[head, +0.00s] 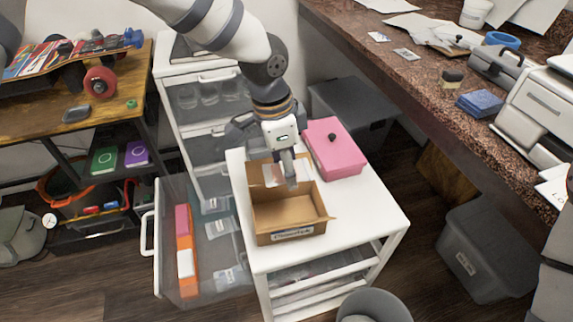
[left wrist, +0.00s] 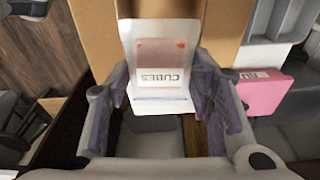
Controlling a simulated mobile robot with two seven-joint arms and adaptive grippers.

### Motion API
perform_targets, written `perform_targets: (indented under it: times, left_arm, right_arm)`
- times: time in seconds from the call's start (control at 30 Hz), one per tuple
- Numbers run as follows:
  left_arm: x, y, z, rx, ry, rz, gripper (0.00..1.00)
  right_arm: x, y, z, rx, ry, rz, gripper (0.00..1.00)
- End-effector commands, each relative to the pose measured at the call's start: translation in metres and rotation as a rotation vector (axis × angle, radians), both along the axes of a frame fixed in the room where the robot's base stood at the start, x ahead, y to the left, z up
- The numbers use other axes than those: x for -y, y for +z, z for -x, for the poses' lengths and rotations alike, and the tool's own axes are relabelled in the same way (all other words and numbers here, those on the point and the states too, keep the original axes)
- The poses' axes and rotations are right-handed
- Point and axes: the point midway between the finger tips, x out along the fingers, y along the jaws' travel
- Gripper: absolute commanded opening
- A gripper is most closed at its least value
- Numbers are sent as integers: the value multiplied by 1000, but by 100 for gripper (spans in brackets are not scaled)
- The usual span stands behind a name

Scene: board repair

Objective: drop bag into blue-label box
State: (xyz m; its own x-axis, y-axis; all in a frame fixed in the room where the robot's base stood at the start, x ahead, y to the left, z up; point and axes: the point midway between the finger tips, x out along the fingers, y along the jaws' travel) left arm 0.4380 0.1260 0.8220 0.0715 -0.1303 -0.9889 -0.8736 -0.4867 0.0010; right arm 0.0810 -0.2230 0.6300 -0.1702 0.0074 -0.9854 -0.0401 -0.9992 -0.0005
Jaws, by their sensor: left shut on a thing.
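A small clear bag (left wrist: 160,75) with a white label reading CUBES is pinched between the fingers of my left gripper (left wrist: 165,105) in the left wrist view. In the head view, my left gripper (head: 287,172) points down over the back of an open cardboard box, with the bag (head: 272,175) beside its fingers. The cardboard box (head: 270,228) stands on the white cabinet top and has a blue-edged label (head: 292,234) on its front. I cannot tell how far the bag reaches below the box's rim. My right gripper is out of view.
A pink box (head: 335,150) with a dark knob stands right behind the cardboard box. The white cabinet top (head: 365,215) is free at the right. An open drawer (head: 206,285) with several packets lies at the left. A grey bin (head: 375,303) stands in front.

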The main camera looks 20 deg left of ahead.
Motion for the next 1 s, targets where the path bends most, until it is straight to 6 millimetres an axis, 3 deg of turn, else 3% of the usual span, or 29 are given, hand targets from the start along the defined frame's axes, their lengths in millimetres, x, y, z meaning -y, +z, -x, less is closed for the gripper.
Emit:
perform_targets:
  times: [1.0]
  left_arm:
    - [0,-96,2,-8,0,-1,21]
  right_arm:
    - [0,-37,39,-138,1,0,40]
